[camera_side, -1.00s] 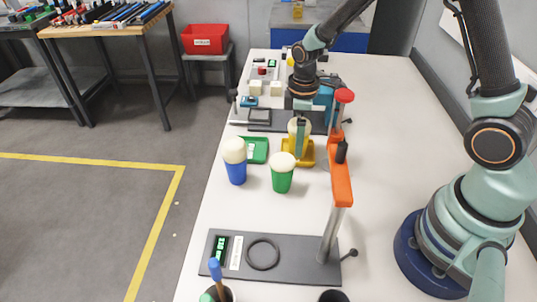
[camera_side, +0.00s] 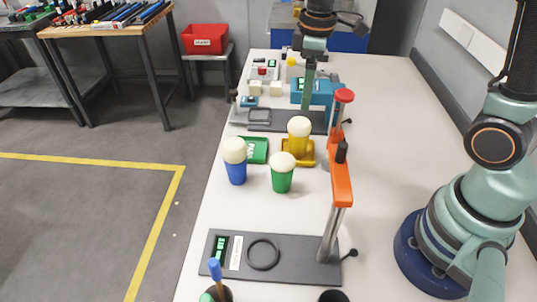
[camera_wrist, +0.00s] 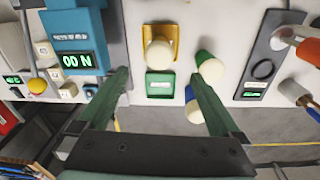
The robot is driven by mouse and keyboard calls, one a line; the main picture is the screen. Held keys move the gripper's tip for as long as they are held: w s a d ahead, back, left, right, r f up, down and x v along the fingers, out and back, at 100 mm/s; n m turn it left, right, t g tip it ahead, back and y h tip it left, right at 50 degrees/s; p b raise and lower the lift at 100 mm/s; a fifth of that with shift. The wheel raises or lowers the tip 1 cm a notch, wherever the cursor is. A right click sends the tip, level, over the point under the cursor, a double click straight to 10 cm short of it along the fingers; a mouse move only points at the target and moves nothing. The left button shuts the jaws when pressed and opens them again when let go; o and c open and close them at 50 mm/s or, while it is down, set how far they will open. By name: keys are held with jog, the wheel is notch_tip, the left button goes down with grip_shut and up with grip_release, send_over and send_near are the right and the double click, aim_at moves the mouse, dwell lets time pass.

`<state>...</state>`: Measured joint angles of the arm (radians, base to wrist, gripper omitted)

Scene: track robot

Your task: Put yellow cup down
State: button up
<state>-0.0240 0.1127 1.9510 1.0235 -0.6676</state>
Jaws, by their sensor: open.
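The yellow cup (camera_side: 299,144) with its pale domed top stands upright on the yellow tray (camera_side: 306,162). In the wrist view, the cup's pale top (camera_wrist: 159,53) covers part of the yellow tray (camera_wrist: 174,32). My gripper (camera_side: 306,118) is raised above and beyond the cup, apart from it. Its fingers (camera_wrist: 159,76) are spread wide in the wrist view with nothing held between them.
A green cup (camera_side: 282,180) and blue cup (camera_side: 237,173) stand nearby, with a green tray (camera_side: 257,151) behind. An orange-armed stand (camera_side: 341,180) rises close to the right. A blue device (camera_side: 318,92) sits beyond.

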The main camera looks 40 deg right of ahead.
jog(key=s+r+m+t, duration=0.5)
jog(key=s+r+m, duration=0.1)
jog(key=s+m, duration=0.2)
jog(key=shift+s+d+r, duration=0.4)
jog(key=shift+s+d, duration=0.05)
jog(key=shift+s, duration=0.4)
dwell(0.6)
